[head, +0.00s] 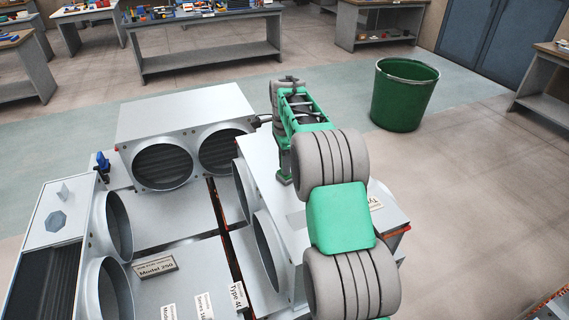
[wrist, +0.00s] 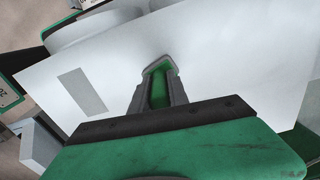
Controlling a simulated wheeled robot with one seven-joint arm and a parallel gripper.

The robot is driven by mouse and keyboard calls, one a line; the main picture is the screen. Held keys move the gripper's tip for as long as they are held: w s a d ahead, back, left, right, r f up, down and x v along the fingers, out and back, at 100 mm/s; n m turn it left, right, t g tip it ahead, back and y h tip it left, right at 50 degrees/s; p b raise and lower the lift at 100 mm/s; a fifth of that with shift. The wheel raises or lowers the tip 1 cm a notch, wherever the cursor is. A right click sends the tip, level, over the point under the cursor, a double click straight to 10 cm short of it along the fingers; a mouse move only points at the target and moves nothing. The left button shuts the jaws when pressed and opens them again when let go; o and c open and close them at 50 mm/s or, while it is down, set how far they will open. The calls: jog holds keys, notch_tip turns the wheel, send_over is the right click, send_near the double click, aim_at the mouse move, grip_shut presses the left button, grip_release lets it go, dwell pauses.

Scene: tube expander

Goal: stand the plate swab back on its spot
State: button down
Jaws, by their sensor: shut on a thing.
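My gripper (head: 284,178) points down over the flat top of the white metal box (head: 265,160) at the right of the machine. In the wrist view the two dark grey fingers (wrist: 160,75) are closed around a narrow green strip (wrist: 159,92), which I take to be part of the plate swab. A plain grey rectangle (wrist: 82,92) lies on the box top, left of the fingers.
A silver duct box (head: 185,115) with round openings stands left of my arm. A blue-handled fitting (head: 103,166) and a panel with a grey hexagon (head: 56,222) are at far left. A green bin (head: 404,94) stands on open floor behind right. Benches line the back.

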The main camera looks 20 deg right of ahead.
jog(key=c, duration=1.2)
grip_release()
notch_tip(320, 180, up, 5)
jog(key=p, duration=0.3)
jog(key=shift+r, duration=1.5)
